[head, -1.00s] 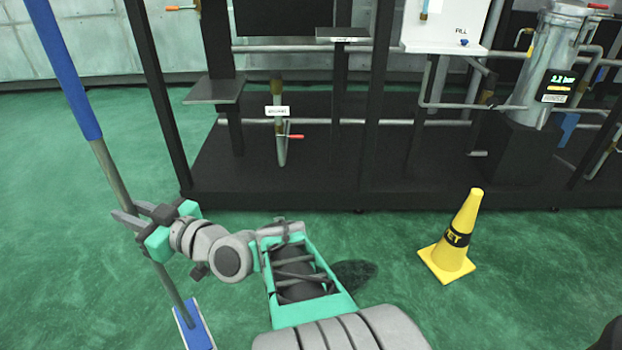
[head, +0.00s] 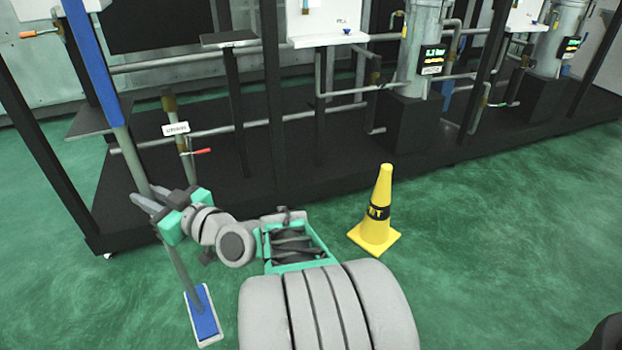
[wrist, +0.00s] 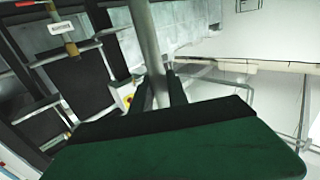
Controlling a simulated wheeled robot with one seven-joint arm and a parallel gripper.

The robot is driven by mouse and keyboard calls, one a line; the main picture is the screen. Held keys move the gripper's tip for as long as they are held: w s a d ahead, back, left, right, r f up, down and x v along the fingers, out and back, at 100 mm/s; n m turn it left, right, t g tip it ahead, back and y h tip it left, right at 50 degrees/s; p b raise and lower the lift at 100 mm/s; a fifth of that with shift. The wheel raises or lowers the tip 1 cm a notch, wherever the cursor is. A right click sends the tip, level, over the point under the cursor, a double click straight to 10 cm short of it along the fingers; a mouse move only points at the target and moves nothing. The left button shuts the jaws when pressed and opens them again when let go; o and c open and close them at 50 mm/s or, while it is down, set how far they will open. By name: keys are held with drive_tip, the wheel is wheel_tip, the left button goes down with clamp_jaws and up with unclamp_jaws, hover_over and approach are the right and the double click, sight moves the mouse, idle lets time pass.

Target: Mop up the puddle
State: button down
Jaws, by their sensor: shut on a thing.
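The mop has a blue upper handle (head: 95,60), a grey lower pole and a flat blue and white head (head: 203,315). It leans across the left of the head view, its head low near the floor; I cannot tell if it touches. My gripper (head: 150,200) is shut on the grey pole. The wrist view also shows the pole (wrist: 148,45) between the fingers of my gripper (wrist: 158,90). I see no puddle for certain; my arm covers part of the floor.
A yellow wet-floor cone (head: 376,215) stands on the green floor just right of my arm. A long black skid (head: 240,190) with pipes, posts and metal vessels (head: 420,50) runs across the back. Green floor at the right (head: 500,250) is open.

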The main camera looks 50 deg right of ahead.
drive_tip(key=s+d+f+m+g+h+p, duration=0.1)
drive_tip(key=d+f+m+h, duration=0.25)
drive_tip(key=d, duration=0.75)
drive_tip(key=s+d+f+m+h+p, duration=0.1)
drive_tip(key=d+f+m+h, duration=0.2)
drive_tip(key=d, duration=0.8)
drive_tip(key=s+d+f+m+g+h+p, duration=0.1)
drive_tip(key=d+f+h, duration=0.35)
drive_tip(key=d, duration=0.65)
drive_tip(key=s+d+f+m+g+h+b, duration=0.2)
drive_tip(key=s+d+f+m+h, duration=0.1)
drive_tip(key=s+d+f, duration=0.4)
wheel_tip(320, 180, down, 4)
drive_tip(key=shift+d+h+b, duration=0.4)
drive_tip(key=shift+d+h, duration=0.3)
drive_tip(key=shift+d, duration=0.45)
